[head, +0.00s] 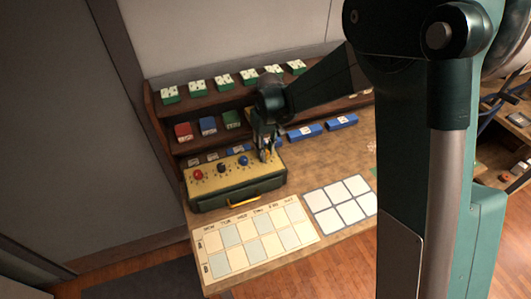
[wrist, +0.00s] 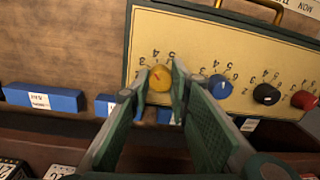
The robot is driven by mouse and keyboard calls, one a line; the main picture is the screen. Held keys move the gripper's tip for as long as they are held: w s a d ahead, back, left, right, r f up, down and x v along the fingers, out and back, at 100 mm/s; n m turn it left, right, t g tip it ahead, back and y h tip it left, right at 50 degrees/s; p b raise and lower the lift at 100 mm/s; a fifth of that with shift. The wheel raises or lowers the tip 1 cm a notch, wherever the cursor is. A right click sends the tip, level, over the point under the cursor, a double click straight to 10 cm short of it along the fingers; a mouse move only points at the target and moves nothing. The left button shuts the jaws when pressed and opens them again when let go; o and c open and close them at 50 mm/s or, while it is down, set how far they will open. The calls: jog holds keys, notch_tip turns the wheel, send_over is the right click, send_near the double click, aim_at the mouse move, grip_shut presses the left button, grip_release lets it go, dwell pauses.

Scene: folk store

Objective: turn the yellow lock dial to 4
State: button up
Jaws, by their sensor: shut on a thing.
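The yellow lock dial (wrist: 160,77) sits on the cream top panel (wrist: 210,42) of a dark green lock box (head: 212,201). It is the end dial of a row, with small numbers printed around it. A thin mark shows on its face, but I cannot read which number it points to. My gripper (wrist: 161,74) has one finger on each side of the yellow dial and is shut on it. In the head view my gripper (head: 265,153) comes down over the right end of the box and largely hides the dial.
Blue (wrist: 221,86), black (wrist: 266,94) and red (wrist: 304,100) dials stand beside the yellow one. A yellow handle (head: 242,203) is on the box front. Shelves with green-white blocks (head: 223,82) and blue blocks (head: 305,132) rise behind. A weekday chart (head: 255,240) and a white-square card (head: 341,202) lie in front.

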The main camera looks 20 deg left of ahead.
aim_at(268, 151)
jog(key=shift+m+b, duration=1.05)
jog(key=shift+m, duration=1.15)
jog(key=o, duration=0.9)
jog(key=shift+r, duration=0.2)
jog(key=r, duration=1.1)
jog(key=shift+w+d+r, duration=0.15)
jog(key=shift+d+r, duration=0.15)
